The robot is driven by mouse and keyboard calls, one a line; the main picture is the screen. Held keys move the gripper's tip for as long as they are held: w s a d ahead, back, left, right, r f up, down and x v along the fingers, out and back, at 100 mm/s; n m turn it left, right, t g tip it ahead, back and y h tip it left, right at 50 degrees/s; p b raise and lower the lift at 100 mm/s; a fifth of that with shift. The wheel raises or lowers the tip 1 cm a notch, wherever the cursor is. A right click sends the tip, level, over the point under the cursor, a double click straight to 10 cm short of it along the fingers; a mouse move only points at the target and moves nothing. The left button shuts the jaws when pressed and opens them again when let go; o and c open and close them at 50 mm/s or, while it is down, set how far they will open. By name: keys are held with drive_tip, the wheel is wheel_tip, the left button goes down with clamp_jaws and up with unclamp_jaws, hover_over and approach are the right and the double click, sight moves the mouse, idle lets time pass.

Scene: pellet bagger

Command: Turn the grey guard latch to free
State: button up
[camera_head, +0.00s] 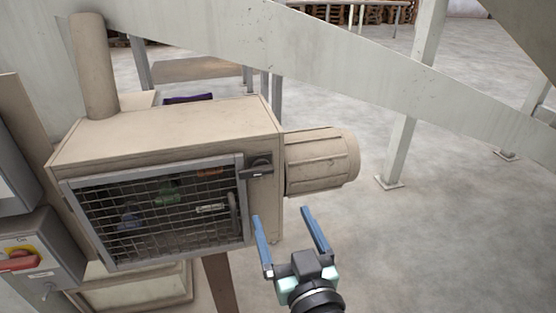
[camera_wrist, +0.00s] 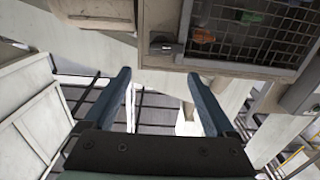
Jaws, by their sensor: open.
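The grey guard latch (camera_head: 258,167) is a dark grey piece at the upper right corner of the mesh guard (camera_head: 160,208), on the front of a beige machine housing (camera_head: 170,135). Its handle lies roughly level. In the wrist view the latch (camera_wrist: 164,46) shows at the top centre, beside the mesh guard (camera_wrist: 262,30). My gripper (camera_head: 287,212) is open and empty, with two blue fingers apart, below and right of the latch and not touching it. In the wrist view my gripper (camera_wrist: 158,75) has its fingertips just below the latch in the picture, one on each side.
A ribbed beige motor (camera_head: 320,160) juts from the housing's right side, close above my fingers. A grey box with a red rotary switch (camera_head: 20,261) is at the lower left. A pale sloping beam (camera_head: 400,75) crosses above. Open floor lies to the right.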

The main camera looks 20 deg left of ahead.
sight(264, 172)
drive_tip(key=p+x, duration=0.3)
drive_tip(key=x, duration=1)
drive_tip(key=shift+a+p, duration=0.15)
drive_tip(key=shift+p, duration=0.15)
drive_tip(key=shift+c, duration=0.3)
drive_tip(key=c, duration=1.3)
